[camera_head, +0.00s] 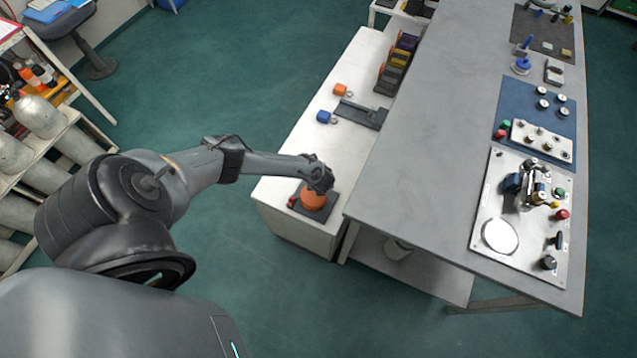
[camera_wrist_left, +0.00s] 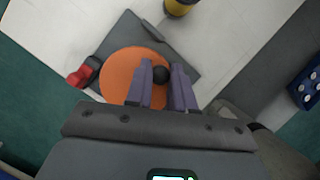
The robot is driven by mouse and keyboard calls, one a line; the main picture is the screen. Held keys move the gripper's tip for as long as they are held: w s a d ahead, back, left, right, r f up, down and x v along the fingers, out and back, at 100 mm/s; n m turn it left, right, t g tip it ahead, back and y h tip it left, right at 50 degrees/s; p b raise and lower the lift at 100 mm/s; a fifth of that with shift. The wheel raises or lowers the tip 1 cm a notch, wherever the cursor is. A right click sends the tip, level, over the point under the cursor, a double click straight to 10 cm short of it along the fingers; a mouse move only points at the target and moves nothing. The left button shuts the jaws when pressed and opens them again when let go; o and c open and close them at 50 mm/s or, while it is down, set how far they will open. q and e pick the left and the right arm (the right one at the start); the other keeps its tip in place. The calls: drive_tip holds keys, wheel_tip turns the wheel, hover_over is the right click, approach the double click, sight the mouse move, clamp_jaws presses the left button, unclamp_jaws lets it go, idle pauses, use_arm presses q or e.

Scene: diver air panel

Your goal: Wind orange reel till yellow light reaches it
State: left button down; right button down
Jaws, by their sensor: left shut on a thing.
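The orange reel (camera_head: 313,200) is a round disc on a dark square plate at the near end of the low white bench. It also shows in the left wrist view (camera_wrist_left: 120,75), partly covered by my fingers. My left gripper (camera_head: 321,181) is over the reel, its fingers (camera_wrist_left: 161,73) shut on a black ball-shaped knob (camera_wrist_left: 161,75) at the reel's right side. A yellow and dark cylinder (camera_wrist_left: 180,6) shows at the top edge of the left wrist view, apart from the reel; I cannot tell whether it is the yellow light. My right gripper is not in view.
A red part (camera_wrist_left: 83,73) sits at the plate's left edge. The grey table (camera_head: 420,150) with panels stands close on the right.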

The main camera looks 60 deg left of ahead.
sight(320, 199)
use_arm(q)
drive_tip(key=shift+d, duration=0.1)
idle(0.4)
drive_tip(key=c, duration=1)
unclamp_jaws()
drive_tip(key=shift+s+d+r+p, duration=0.15)
drive_tip(key=shift+r+p, duration=0.15)
drive_tip(key=shift+r, duration=0.35)
drive_tip(key=shift+p+v, duration=1.5)
drive_tip(key=shift+v, duration=3.2)
drive_tip(key=shift+d, duration=0.1)
